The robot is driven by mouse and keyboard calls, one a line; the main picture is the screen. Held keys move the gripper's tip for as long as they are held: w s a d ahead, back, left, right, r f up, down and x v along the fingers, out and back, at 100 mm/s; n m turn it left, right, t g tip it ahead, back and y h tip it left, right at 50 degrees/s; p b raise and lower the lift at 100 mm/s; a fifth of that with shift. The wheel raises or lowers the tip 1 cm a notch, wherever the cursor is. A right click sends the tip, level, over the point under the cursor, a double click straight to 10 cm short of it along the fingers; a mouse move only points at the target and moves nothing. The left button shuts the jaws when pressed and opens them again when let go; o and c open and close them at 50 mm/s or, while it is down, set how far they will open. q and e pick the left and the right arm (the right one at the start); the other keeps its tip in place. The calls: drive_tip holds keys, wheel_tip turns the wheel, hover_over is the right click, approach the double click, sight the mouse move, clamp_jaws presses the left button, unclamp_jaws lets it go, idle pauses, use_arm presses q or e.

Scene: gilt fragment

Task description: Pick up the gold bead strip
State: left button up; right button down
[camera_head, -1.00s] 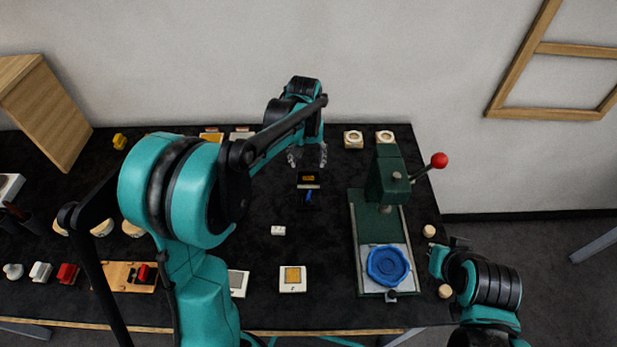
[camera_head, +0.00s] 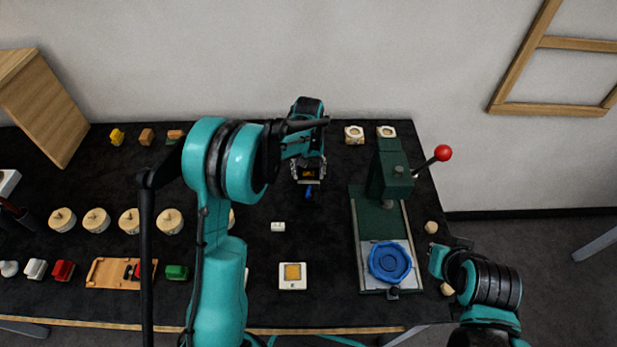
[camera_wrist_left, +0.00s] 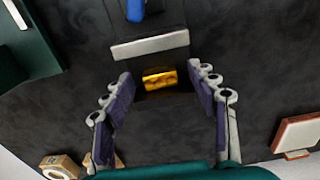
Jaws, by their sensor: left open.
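The gold bead strip (camera_head: 308,174) is a small shiny gold piece on a dark surface at the back middle of the table. In the left wrist view the strip (camera_wrist_left: 160,78) lies between the far ends of my open fingers, with a dark gap on each side. My left gripper (camera_head: 308,177) is over it, open and empty; I cannot tell the exact height. A pale bar (camera_wrist_left: 150,44) lies just beyond the strip, and a blue piece (camera_wrist_left: 135,10) beyond that. My right arm is at the lower right; its jaws are too unclear to read.
A green press (camera_head: 380,215) with a red-knobbed lever and a blue round dish (camera_head: 389,262) stands to the right. A small white block (camera_head: 278,227) and a white tile with a gold square (camera_head: 292,276) are in front. Several round wooden pieces stand left.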

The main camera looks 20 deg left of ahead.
use_arm(q)
drive_tip(key=c, duration=1)
drive_tip(key=shift+r, duration=0.1)
drive_tip(key=shift+c, duration=0.2)
